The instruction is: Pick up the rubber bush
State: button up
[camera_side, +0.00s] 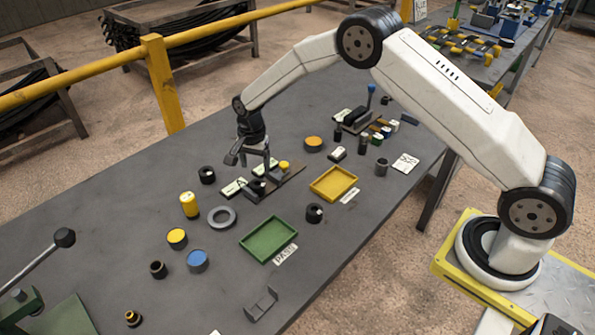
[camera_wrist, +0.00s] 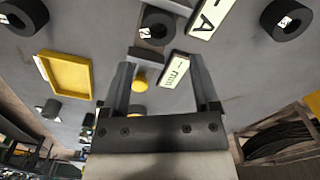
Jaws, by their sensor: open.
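Several thick black rings look like rubber bushes, and I cannot tell which one the task means. One ring (camera_side: 257,187) sits by the dark fixture plate below my gripper (camera_side: 252,160). It shows at top centre in the wrist view (camera_wrist: 158,24), with a white tag on it. A second ring (camera_side: 207,175) stands on the table to the left, and a third (camera_side: 314,213) stands near the green tray. My gripper also shows in the wrist view (camera_wrist: 163,68). Its two fingers are apart and nothing is held between them. It hangs above the fixture.
A yellow tray (camera_side: 314,190) and a green tray (camera_side: 249,244) stand nearby. A yellow knob (camera_wrist: 139,81) and white label plates (camera_wrist: 174,72) lie around the fixture.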

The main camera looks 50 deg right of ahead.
aim_at(258, 184)
jog(key=shift+s+f, duration=0.1)
jog(key=shift+f, duration=3.8)
jog(key=shift+c, duration=0.3)
grip_shut()
jog(key=shift+r, duration=0.1)
